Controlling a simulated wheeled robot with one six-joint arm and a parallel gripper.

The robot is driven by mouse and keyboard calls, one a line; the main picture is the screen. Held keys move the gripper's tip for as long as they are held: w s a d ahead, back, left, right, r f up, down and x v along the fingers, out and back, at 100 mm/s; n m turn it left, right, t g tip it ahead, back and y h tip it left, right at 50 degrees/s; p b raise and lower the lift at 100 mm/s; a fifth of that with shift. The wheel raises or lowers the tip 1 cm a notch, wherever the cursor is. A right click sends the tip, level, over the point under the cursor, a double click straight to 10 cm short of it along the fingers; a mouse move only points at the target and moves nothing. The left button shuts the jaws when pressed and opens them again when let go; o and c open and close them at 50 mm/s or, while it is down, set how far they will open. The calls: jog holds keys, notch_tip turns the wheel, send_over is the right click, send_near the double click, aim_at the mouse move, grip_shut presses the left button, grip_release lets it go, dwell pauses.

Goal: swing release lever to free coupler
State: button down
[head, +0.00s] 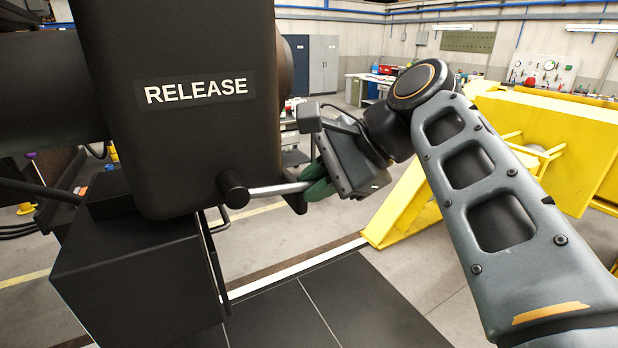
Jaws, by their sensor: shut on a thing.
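A black coupler housing (200,120) with a white "RELEASE" label (196,91) fills the left of the head view. The release lever (275,189) is a silver rod that comes out of a black round pivot (233,188) low on the housing and points right, nearly level. Its far end has a green grip (320,184). My gripper (318,180) is shut on the lever at this green grip, to the right of the housing. The gripper body partly hides the grip and the lever's end.
A black box-shaped block (140,275) stands below the housing. A yellow steel frame (560,145) stands at the right, behind my arm. Dark floor plates (340,305) and open concrete floor lie below. Cabinets (318,62) and a workbench stand far back.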

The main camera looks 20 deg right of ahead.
jog(key=shift+r+h, duration=0.3)
dwell(0.4)
jog(key=c, duration=1.1)
grip_release()
jog(key=shift+d, duration=0.1)
